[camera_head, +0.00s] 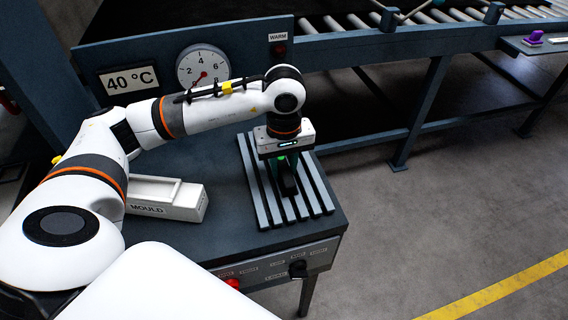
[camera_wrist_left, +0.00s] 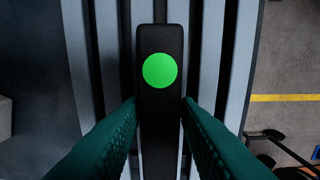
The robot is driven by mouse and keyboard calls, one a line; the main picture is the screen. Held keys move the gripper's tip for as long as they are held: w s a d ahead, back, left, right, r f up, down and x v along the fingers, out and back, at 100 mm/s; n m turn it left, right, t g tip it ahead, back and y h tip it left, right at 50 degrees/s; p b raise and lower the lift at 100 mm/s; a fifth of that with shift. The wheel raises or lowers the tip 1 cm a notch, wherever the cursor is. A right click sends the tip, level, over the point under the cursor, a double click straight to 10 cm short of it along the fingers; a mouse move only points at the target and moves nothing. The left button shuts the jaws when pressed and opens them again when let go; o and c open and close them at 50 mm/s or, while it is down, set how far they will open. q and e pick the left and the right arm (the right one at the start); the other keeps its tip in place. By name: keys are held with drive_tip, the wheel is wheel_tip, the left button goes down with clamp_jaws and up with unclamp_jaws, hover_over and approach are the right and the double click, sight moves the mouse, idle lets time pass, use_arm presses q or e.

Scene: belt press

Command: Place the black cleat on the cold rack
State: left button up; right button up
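The black cleat (camera_wrist_left: 160,115) is a long dark bar with a round green dot on top. It lies lengthwise along the pale slats of the rack (camera_head: 262,206), which also shows in the left wrist view (camera_wrist_left: 212,60). In the head view the cleat (camera_head: 288,182) shows below my left gripper (camera_head: 284,163). That gripper points down, its two teal fingers against the cleat's two sides. I cannot tell whether the cleat rests on the slats or hangs just above them. My right gripper is not in view.
A white box marked MOULD (camera_head: 183,207) stands left of the rack on the dark press table (camera_head: 225,160). Behind are a dial (camera_head: 203,68) and a 40 °C sign (camera_head: 128,80). A roller conveyor (camera_head: 400,45) runs at the back. A purple object (camera_head: 535,38) sits far right.

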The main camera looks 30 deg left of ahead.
sight(284, 167)
use_arm(q)
drive_tip(key=shift+o, duration=1.4)
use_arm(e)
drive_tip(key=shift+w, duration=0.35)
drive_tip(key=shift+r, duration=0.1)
use_arm(q)
drive_tip(key=shift+r, duration=0.15)
wheel_tip(284, 167, up, 12)
drive_tip(key=shift+b, duration=0.35)
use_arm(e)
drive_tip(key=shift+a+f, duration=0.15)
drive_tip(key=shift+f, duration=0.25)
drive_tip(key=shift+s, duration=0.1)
